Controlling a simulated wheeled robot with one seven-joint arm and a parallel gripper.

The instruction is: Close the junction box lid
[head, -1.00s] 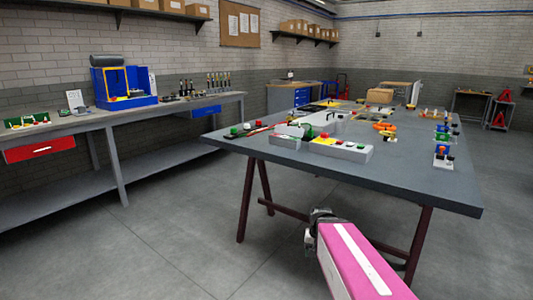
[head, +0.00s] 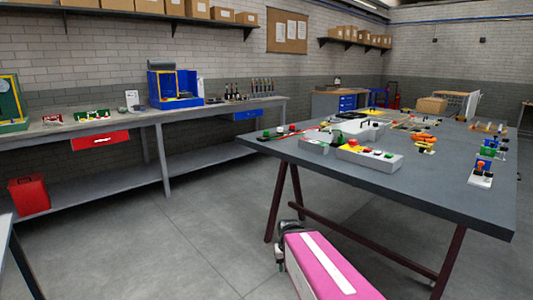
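Several small devices stand on the large grey worktable (head: 440,184). A light grey box-like part (head: 358,131) lies among them near the table's left side; I cannot tell whether it is the junction box or how its lid stands. A grey control box with coloured buttons (head: 369,157) sits in front of it. My pink arm shows low in the head view, below the tabletop and beside the table's near legs. The dark end of my arm, where my gripper (head: 283,238) is, points away from me; its fingers are too small and hidden to read.
A long workbench (head: 140,116) with a red drawer (head: 100,140) and a blue bin (head: 176,88) runs along the left wall. A red container (head: 29,194) sits on its lower shelf. The floor between bench and table is clear. Table legs (head: 275,204) stand close to my arm.

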